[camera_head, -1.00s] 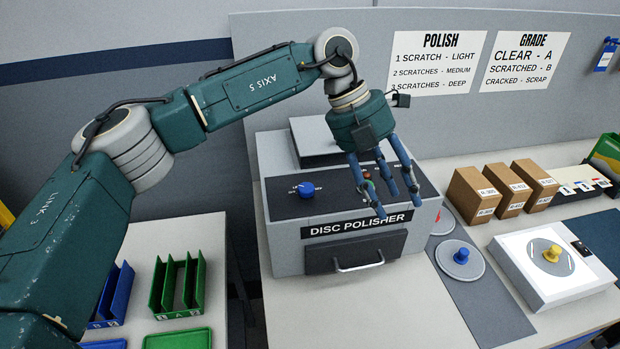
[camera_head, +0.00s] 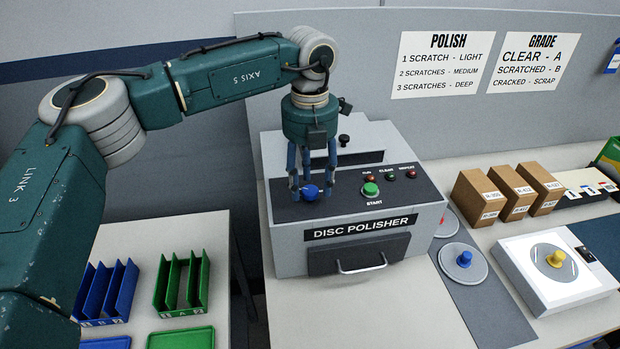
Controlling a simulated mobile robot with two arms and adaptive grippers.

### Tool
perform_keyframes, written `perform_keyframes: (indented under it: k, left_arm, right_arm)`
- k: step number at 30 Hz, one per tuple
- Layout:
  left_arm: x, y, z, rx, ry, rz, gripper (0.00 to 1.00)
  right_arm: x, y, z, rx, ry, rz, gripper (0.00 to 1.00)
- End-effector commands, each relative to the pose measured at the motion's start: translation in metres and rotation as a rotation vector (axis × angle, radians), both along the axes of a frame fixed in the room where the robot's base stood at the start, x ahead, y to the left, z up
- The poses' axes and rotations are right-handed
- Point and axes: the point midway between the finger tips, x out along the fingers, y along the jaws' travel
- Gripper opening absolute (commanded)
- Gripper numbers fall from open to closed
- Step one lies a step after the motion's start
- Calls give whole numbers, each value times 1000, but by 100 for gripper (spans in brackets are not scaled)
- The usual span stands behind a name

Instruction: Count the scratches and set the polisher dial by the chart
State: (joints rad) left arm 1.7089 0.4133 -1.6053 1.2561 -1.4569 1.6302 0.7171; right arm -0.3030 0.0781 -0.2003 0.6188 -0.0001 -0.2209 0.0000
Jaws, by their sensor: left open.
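The disc polisher (camera_head: 290,258) stands on the bench with a blue dial (camera_head: 310,193) on its sloped top. My left gripper (camera_head: 311,188) points down over the dial, fingers open around it; I cannot tell whether they touch it. The dial's setting marks are hidden by the fingers. The POLISH chart (camera_head: 440,64) on the wall reads 1 scratch light, 2 scratches medium, 3 scratches deep. A grey disc with a yellow knob (camera_head: 556,258) sits on a white lit unit (camera_head: 530,284); its scratches are too small to count surely. My right gripper is not in view.
A green START button (camera_head: 370,189) and small lamps sit right of the dial. A disc with a blue knob (camera_head: 464,259) lies on a dark mat (camera_head: 478,310). Cardboard boxes (camera_head: 476,198) stand behind. Blue (camera_head: 105,290) and green racks (camera_head: 181,281) are at left.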

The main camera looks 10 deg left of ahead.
Motion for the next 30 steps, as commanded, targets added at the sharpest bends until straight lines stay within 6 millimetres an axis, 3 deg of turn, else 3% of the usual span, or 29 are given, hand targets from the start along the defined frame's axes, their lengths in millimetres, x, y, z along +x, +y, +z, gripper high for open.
perform_keyframes:
  k: [11,12,19,30]
  left_arm:
    - [0,0,-9,0,0,0,47]
    - [0,0,-9,0,0,0,45]
    - [0,0,-9,0,0,0,2]
    - [0,0,-10,0,-1,-50,2]
  right_arm:
    - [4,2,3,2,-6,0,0]
    - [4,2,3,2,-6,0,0]
    - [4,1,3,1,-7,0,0]
    - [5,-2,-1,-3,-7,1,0]
